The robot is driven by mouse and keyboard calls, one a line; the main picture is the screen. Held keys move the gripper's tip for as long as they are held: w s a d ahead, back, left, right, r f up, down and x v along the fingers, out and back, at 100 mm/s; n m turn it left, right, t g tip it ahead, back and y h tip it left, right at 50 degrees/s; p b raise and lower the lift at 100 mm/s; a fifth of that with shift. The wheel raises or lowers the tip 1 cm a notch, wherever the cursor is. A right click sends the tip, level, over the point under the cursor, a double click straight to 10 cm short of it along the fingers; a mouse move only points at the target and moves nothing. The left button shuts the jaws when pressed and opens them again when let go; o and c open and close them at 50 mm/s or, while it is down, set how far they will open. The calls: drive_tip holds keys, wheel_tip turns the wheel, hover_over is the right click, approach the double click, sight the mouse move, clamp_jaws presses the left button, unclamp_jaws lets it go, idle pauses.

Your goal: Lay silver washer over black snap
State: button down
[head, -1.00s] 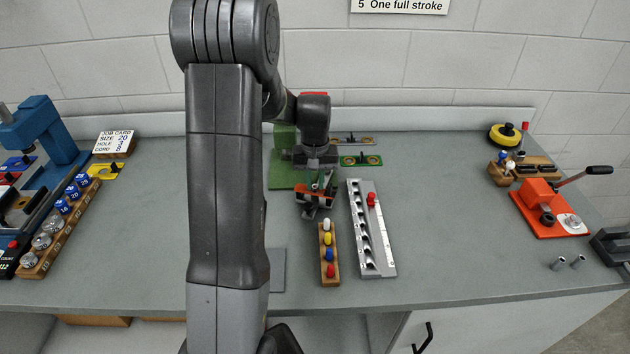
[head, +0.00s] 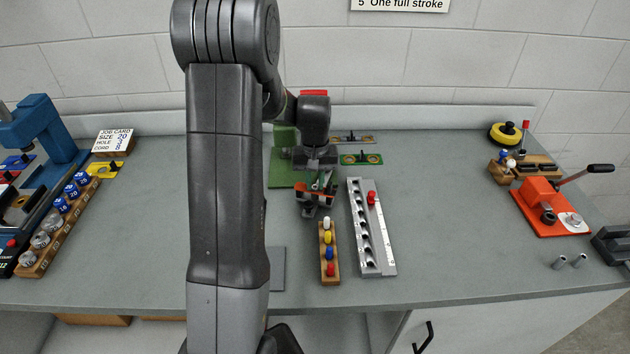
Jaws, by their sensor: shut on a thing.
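My gripper (head: 312,211) hangs over the bench in the middle, just behind the row of coloured pegs. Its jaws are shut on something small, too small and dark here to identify. A silver round piece (head: 573,220) lies on the orange base of the lever press (head: 541,194) at the right. A black round piece (head: 548,216) sits to its left on the same base. I cannot tell for sure which piece is the silver washer or the black snap. My gripper is well to the left of the press.
A wooden strip with coloured pegs (head: 328,273) and a grey slotted rail (head: 362,240) stand near my gripper. A green plate (head: 281,174) lies behind. A blue machine (head: 45,135) is at the left. The bench between rail and press is clear.

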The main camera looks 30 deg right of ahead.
drive_tip(key=shift+r, duration=0.4)
drive_tip(key=shift+f, duration=0.55)
drive_tip(key=shift+r, duration=0.2)
drive_tip(key=shift+r, duration=0.35)
drive_tip(key=c, duration=1.2)
unclamp_jaws()
drive_tip(key=shift+c, duration=0.2)
wheel_tip(320, 180, up, 14)
drive_tip(key=shift+b, duration=0.4)
drive_tip(key=shift+f, duration=0.2)
